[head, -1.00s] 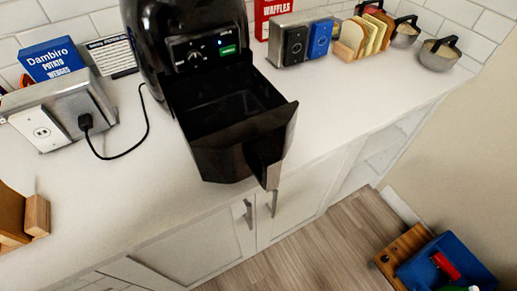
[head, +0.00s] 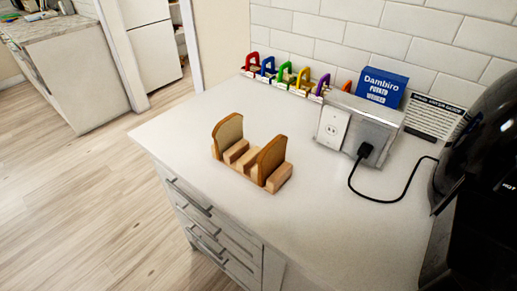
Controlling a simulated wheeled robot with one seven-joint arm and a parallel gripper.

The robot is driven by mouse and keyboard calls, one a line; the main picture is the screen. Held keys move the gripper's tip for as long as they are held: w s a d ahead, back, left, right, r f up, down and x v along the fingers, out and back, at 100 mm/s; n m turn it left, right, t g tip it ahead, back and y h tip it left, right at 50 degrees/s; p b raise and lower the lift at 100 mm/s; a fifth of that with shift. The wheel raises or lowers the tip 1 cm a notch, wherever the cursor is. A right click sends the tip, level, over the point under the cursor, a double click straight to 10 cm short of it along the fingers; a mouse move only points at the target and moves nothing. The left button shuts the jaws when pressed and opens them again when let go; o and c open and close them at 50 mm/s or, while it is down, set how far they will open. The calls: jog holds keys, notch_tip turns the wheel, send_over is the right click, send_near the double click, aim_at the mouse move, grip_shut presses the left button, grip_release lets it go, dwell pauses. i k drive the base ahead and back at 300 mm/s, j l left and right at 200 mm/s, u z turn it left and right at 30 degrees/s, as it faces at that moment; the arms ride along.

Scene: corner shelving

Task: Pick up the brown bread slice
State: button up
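A small wooden rack (head: 236,160) stands on the white counter in the head view. Two bread slices stand upright in it, apart from each other. The left slice (head: 228,134) has a tan face with a brown crust. The right slice (head: 271,158) looks a darker orange-brown. Slots between them look empty. I cannot tell for certain which slice the task means by brown. My gripper is not in view.
A metal outlet box (head: 357,124) with a plugged black cord stands right of the rack. Behind are a blue Dambiro box (head: 383,87) and several coloured padlock-like items (head: 285,75). A black air fryer (head: 487,160) fills the right edge. Counter around the rack is clear.

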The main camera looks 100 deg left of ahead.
aim_at(273, 155)
jog(key=u, duration=2.05)
